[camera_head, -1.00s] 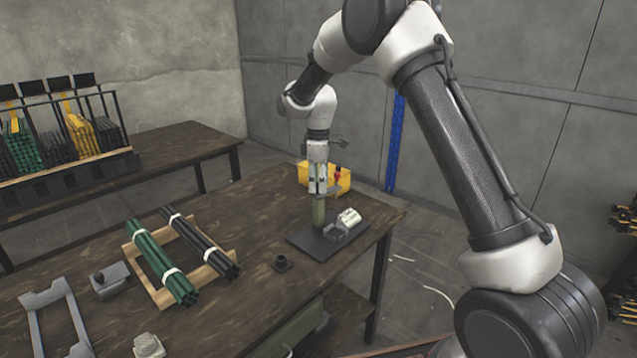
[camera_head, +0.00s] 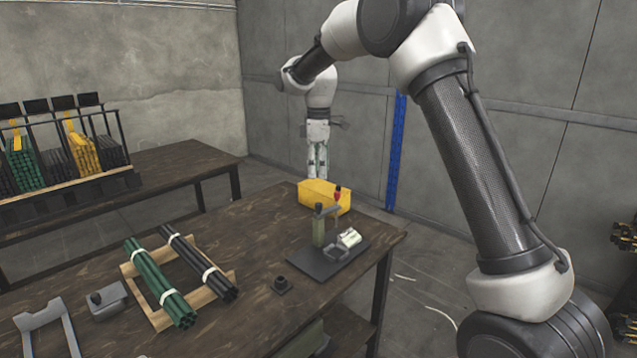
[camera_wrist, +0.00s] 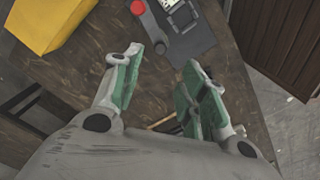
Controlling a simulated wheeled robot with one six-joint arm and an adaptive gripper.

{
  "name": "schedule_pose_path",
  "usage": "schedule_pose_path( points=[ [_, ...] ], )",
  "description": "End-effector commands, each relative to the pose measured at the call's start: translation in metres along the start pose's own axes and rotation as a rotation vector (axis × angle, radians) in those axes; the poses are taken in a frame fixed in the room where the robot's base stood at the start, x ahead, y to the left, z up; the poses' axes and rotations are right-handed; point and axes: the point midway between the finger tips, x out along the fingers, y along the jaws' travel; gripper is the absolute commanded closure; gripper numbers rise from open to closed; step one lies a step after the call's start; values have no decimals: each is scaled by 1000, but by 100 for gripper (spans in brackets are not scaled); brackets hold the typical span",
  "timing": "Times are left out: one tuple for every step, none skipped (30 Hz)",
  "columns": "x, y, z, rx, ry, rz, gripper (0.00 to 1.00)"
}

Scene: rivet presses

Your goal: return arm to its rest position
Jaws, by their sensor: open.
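My arm arches from the lower right up across the top of the head view. A rivet press (camera_head: 319,230) with a red-knobbed lever stands on a dark base plate near the table's far right corner, apart from my gripper. The red knob (camera_wrist: 138,7) also shows at the top of the wrist view.
A yellow bin (camera_head: 317,195) stands behind the press. On the wooden table (camera_head: 250,240) lie green rods (camera_head: 158,282) and black rods (camera_head: 198,262) on a wooden rack. A blue post (camera_head: 396,150) stands by the wall.

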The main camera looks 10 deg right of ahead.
Motion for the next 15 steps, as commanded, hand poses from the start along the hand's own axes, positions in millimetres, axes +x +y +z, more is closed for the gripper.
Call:
schedule_pose_path(
  points=[
    [-4,0,0,0,0,0,58],
    [-5,0,0,0,0,-1,58],
    [-6,0,0,0,0,-1,58],
    [-7,0,0,0,0,-1,58],
    [-7,0,0,0,-1,-1,58],
    [-8,0,0,0,-1,-1,58],
    [-8,0,0,0,-1,-1,58],
    [-7,0,0,0,-1,-1,58],
    [-7,0,0,0,-1,-1,58],
    [-7,0,0,0,-1,-1,58],
    [-7,0,0,0,-1,-1,58],
    [-7,0,0,2,-1,-1,58],
    [-7,0,0,7,-1,-1,58],
    [-7,0,0,17,-1,-1,58],
    [-7,0,0,40,1,1,58]
  ],
)
